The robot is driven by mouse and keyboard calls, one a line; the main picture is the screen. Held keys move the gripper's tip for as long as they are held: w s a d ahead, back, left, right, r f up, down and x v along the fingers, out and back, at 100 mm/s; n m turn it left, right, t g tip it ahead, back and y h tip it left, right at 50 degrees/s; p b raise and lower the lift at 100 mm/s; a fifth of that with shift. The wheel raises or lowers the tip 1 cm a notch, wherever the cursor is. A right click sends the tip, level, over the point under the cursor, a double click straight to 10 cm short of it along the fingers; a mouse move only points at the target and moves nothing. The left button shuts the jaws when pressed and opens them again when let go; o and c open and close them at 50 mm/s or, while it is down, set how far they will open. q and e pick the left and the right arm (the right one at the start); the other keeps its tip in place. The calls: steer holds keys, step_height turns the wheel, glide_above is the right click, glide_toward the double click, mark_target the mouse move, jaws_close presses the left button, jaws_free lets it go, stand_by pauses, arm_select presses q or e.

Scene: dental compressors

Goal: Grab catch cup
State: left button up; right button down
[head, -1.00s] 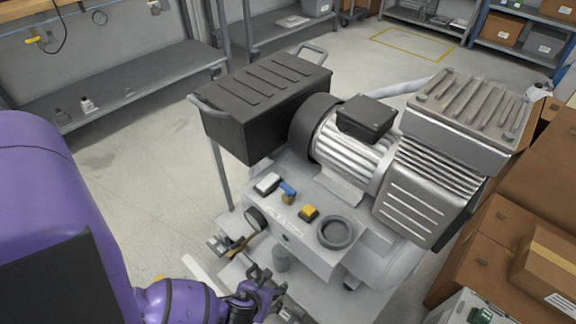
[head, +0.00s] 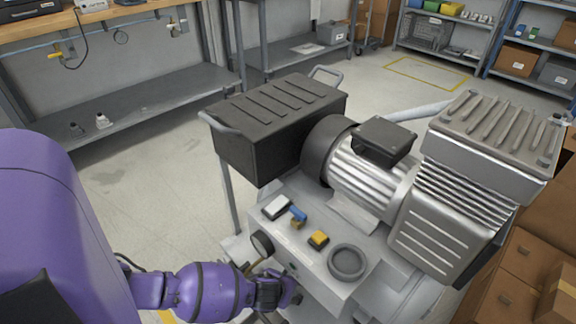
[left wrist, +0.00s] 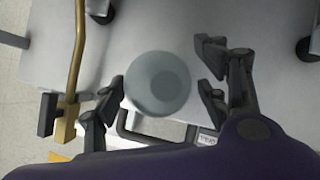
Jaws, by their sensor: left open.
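The catch cup (left wrist: 158,84) is a round grey-green cup, seen from above in the left wrist view. My left gripper (left wrist: 163,82) is open, with one finger on each side of the cup. The left finger is very close to the rim; I cannot tell whether it touches. A small gap shows on the right. In the head view my left forearm and wrist reach the front of the compressor (head: 380,180), and they hide the cup and the fingertips. My right gripper is not in view.
A brass pipe with a valve (left wrist: 68,112) stands left of the gripper. A dark bar handle (left wrist: 150,140) lies below the cup. A pressure gauge (head: 262,245) and a dark round dish (head: 347,262) are on the compressor front. Cardboard boxes (head: 515,270) are at right.

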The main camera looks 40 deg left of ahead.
arm_select(q)
steer(key=shift+f, duration=0.25)
steer(key=c, duration=1.2)
steer(key=shift+r, duration=0.1)
steer(key=shift+c, duration=0.2)
